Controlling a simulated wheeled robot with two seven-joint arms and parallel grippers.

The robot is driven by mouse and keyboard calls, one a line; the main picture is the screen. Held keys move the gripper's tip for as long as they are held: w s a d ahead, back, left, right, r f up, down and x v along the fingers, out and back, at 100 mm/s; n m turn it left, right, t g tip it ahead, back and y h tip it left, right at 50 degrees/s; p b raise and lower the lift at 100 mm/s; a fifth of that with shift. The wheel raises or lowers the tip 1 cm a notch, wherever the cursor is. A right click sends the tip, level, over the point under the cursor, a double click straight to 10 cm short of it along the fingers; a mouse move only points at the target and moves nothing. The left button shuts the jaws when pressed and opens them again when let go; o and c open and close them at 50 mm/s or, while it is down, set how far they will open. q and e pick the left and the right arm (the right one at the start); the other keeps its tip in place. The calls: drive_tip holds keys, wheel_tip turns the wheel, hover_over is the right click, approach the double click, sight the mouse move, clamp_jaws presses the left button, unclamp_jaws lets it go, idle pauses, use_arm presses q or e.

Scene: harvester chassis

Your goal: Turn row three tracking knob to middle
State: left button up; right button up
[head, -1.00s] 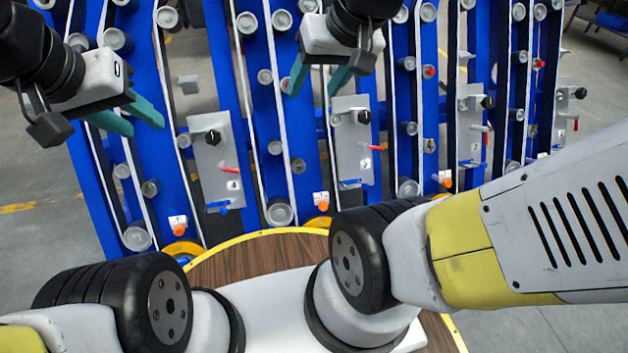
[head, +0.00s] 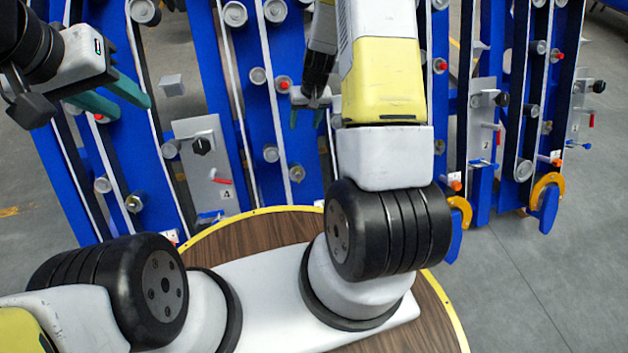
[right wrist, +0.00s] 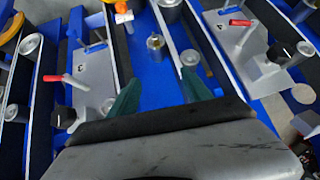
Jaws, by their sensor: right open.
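The row three panel, marked 3, is at the left of the right wrist view. Its black tracking knob (right wrist: 64,117) sits near the panel's lower end, with a red-handled lever (right wrist: 68,79) beyond it. I cannot tell where the knob points. In the head view my right arm hides this panel. My right gripper (right wrist: 160,92) is open and empty, over the blue frame to the right of the row three knob. It also shows in the head view (head: 307,118). My left gripper (head: 131,107) is open and empty, left of the row four panel.
The row four panel (head: 215,185) with its black knob (head: 202,146) stands left of my right arm. It shows at right in the right wrist view (right wrist: 245,45). Two more panels (head: 483,125) (head: 577,105) stand further right. Rollers and blue beams crowd around. Floor is clear at lower right.

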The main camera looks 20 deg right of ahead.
drive_tip(key=s+d+f, duration=0.1)
drive_tip(key=s+f, duration=0.2)
drive_tip(key=f, duration=0.7)
drive_tip(key=s+d+f+g+h, duration=0.1)
drive_tip(key=s+d+f, duration=0.1)
drive_tip(key=f, duration=0.9)
drive_tip(key=s+d+f+g, duration=0.1)
drive_tip(key=s+f, duration=0.3)
drive_tip(key=f, duration=0.7)
drive_tip(key=shift+s+d+h, duration=0.15)
drive_tip(key=shift+d+h, duration=0.1)
drive_tip(key=shift+h, duration=0.05)
wheel_tip(320, 180, down, 8)
drive_tip(key=shift+r, duration=0.1)
drive_tip(key=shift+c, duration=0.3)
clamp_jaws()
drive_tip(key=shift+d, duration=0.1)
